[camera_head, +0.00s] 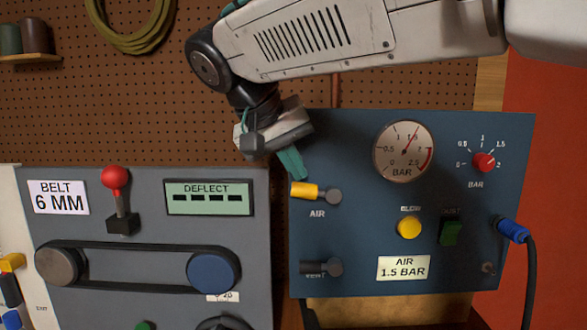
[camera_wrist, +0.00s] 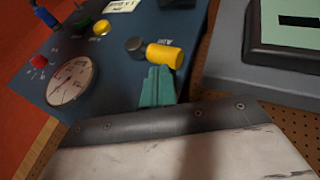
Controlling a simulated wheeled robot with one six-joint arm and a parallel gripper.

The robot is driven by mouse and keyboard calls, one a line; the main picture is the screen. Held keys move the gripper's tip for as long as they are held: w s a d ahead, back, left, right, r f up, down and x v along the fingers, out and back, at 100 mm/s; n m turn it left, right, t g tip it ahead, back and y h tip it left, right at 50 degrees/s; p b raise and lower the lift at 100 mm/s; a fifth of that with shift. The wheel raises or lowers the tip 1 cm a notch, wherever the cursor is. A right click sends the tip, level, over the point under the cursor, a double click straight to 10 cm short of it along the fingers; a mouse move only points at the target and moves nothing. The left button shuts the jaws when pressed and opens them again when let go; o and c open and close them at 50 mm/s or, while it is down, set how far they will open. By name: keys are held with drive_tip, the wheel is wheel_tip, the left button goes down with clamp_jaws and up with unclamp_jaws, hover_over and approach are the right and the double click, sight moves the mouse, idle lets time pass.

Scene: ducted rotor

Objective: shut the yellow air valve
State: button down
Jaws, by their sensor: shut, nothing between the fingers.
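The yellow air valve (camera_head: 316,193) is on the left side of the blue panel, above the label AIR. Its yellow handle lies nearly level and points left from a grey round hub. My gripper (camera_head: 293,163) has teal fingers, shut and empty, with the tips just above the yellow handle. In the wrist view the valve's yellow handle (camera_wrist: 163,56) lies just beyond the teal fingertips (camera_wrist: 157,75). I cannot tell whether the fingertips touch the handle.
A gauge (camera_head: 404,151) reads near 1.5 BAR. A red knob (camera_head: 484,162), a yellow button (camera_head: 409,227) and a dark vent valve (camera_head: 322,267) share the panel. A grey belt machine (camera_head: 150,215) with a red-topped lever (camera_head: 114,178) stands close on the left.

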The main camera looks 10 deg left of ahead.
drive_tip(key=r, duration=0.3)
drive_tip(key=shift+s+d+r, duration=0.15)
drive_tip(key=shift+s+d, duration=0.1)
drive_tip(key=a+v, duration=0.1)
drive_tip(key=v, duration=0.8)
drive_tip(key=d+r+m+y, duration=0.2)
drive_tip(key=d+r+y, duration=0.1)
drive_tip(key=d, duration=0.8)
drive_tip(key=w+a+f+y, duration=0.1)
drive_tip(key=w+f, duration=0.1)
drive_tip(key=f, duration=0.1)
drive_tip(key=w+a+f+y, duration=0.1)
drive_tip(key=w+a+f, duration=0.1)
drive_tip(key=f, duration=0.1)
drive_tip(key=w+a+f+y, duration=0.1)
drive_tip(key=w+f, duration=0.1)
drive_tip(key=f, duration=0.2)
drive_tip(key=shift+w+a+f+n+t+y, duration=0.1)
drive_tip(key=shift+w+a+n+t+y, duration=0.2)
drive_tip(key=shift+w+a+y, duration=0.1)
drive_tip(key=f, duration=0.3)
drive_tip(key=shift+s+a+f, duration=0.1)
drive_tip(key=shift+s+a, duration=0.05)
drive_tip(key=shift+s, duration=0.2)
drive_tip(key=shift+s+f, duration=0.1)
drive_tip(key=shift+f, duration=0.25)
